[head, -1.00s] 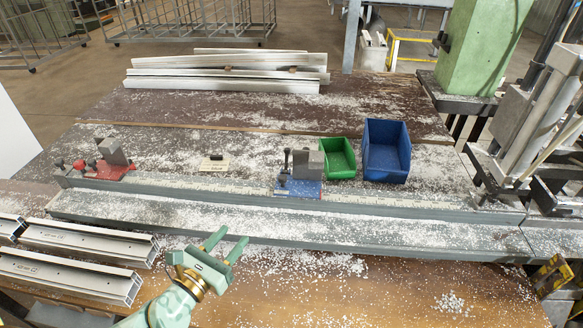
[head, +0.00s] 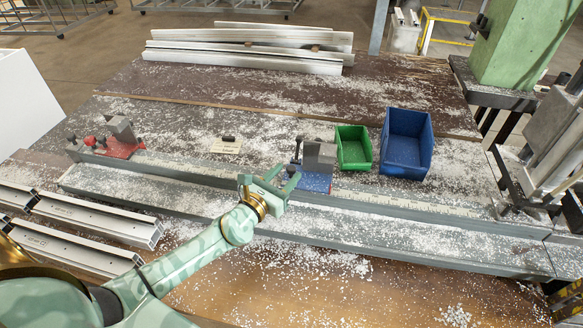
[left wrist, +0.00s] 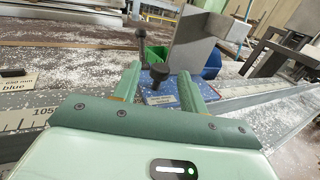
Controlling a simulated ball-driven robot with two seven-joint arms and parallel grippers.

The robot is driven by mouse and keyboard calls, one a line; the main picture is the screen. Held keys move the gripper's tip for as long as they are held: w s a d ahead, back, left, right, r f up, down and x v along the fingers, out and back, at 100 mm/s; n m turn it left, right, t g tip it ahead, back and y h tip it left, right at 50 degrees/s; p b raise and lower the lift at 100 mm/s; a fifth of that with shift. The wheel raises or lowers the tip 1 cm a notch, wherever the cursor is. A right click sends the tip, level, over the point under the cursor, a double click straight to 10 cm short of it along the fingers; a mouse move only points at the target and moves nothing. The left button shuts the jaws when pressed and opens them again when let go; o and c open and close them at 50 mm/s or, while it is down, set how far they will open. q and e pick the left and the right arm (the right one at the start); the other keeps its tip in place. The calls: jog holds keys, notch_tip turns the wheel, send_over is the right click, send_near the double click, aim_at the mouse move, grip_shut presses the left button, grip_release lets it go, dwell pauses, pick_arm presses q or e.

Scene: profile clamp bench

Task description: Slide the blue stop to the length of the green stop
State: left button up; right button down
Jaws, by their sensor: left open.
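The blue stop (head: 317,184) sits on the rail with its grey block upright; in the left wrist view its blue base (left wrist: 160,88) lies just beyond my fingers. My left gripper (head: 284,178) is open at the left side of the blue stop. In the left wrist view a black knob (left wrist: 157,98) of the stop appears between the two fingers (left wrist: 160,74); I cannot tell whether they touch it. No green stop shows; a red stop (head: 122,150) stands at the rail's left end. My right gripper is not in view.
A green bin (head: 353,148) and a blue bin (head: 405,145) stand behind the blue stop. A label card (head: 227,146) lies behind the rail (head: 400,205); it reads "630 mm blue" in the wrist view (left wrist: 16,80). Metal profiles (head: 75,225) lie front left. White chips are scattered around.

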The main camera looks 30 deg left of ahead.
aim_at(289, 172)
pick_arm(q)
jog(key=shift+w+d, duration=0.15)
jog(key=shift+w, duration=0.65)
jog(key=shift+w+d, duration=0.1)
jog(key=shift+w, duration=0.7)
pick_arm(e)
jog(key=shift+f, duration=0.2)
